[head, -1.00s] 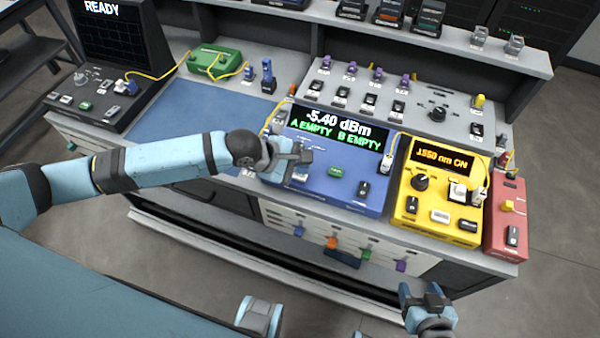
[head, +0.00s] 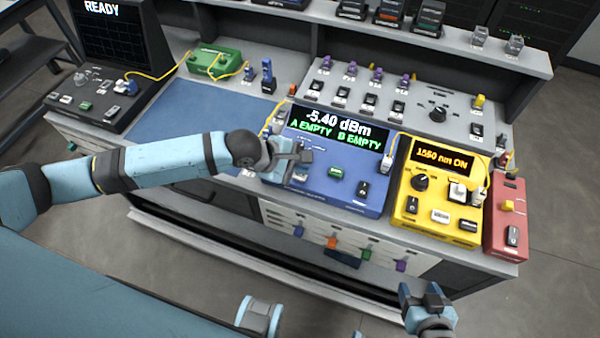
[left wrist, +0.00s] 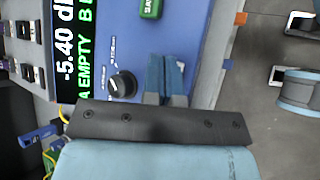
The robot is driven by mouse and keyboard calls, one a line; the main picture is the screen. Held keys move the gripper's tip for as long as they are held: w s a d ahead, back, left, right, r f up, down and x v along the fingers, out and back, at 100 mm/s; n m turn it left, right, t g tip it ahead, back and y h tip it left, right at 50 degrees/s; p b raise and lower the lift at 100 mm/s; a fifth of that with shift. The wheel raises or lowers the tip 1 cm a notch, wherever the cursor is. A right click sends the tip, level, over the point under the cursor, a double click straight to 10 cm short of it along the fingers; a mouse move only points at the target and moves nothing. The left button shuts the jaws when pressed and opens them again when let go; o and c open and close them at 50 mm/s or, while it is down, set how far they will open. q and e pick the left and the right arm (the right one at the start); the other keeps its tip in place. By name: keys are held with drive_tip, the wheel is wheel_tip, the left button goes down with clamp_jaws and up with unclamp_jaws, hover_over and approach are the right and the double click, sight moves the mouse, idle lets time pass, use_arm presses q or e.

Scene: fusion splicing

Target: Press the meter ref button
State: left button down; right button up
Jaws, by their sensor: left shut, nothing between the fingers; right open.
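The blue meter (head: 325,192) stands on the bench, its display (head: 338,127) reading -5.40 dBm, A EMPTY, B EMPTY. A green button (head: 336,173) sits on its face; it also shows in the left wrist view (left wrist: 151,8). My left gripper (head: 303,157) is shut and empty over the left part of the meter's face. In the left wrist view its fingers (left wrist: 167,75) point at the blue panel beside a black knob (left wrist: 122,84). I cannot make out a ref button; the fingers hide part of the panel. My right gripper (head: 422,294) is open and empty, in front of the bench.
A yellow light source (head: 437,213) showing 1550 nm ON stands right of the meter, with a red box (head: 509,220) beyond it. A grey panel (head: 420,95) of switches rises behind. A blue mat (head: 205,112) lies clear to the left. Yellow cables run near the meter's sides.

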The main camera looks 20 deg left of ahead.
idle(0.4)
use_arm(q)
drive_tip(key=shift+f+p, duration=0.25)
drive_tip(key=shift+p, duration=0.2)
drive_tip(key=shift+f, duration=0.15)
drive_tip(key=shift+f, duration=0.45)
idle(0.6)
drive_tip(key=shift+r+p, duration=0.85)
drive_tip(key=shift+p, duration=0.65)
